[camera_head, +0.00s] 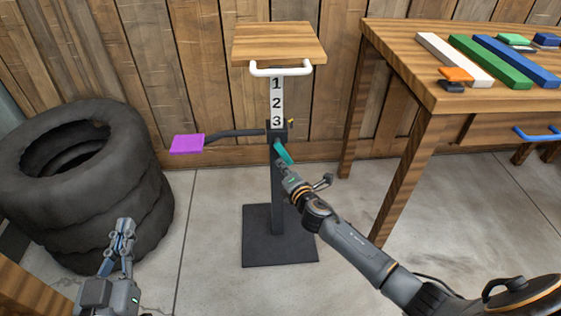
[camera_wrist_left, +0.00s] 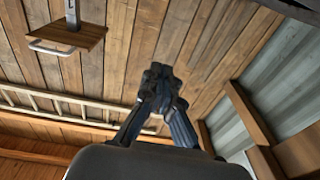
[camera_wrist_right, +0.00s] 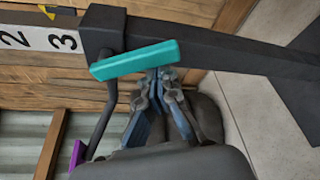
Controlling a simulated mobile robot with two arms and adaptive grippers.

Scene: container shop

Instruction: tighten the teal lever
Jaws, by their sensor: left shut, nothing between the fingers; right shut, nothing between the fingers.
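The teal lever (camera_head: 284,153) sits on the dark post of a stand, just below the number 3, and slants down to the right. My right gripper (camera_head: 283,166) is at the lever's lower end, shut with nothing in it. In the right wrist view the teal lever (camera_wrist_right: 135,60) crosses just in front of the shut fingertips (camera_wrist_right: 160,75); whether they touch it I cannot tell. My left gripper (camera_head: 125,224) is shut and empty at the lower left, away from the stand. Its shut fingers also show in the left wrist view (camera_wrist_left: 160,80).
The stand has a wooden top (camera_head: 279,42) with a white handle (camera_head: 281,70), a purple pedal (camera_head: 187,144) on a dark arm, and a black base plate (camera_head: 262,250). Stacked tires (camera_head: 70,160) are at left. A wooden table (camera_head: 400,60) with coloured bars is at right.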

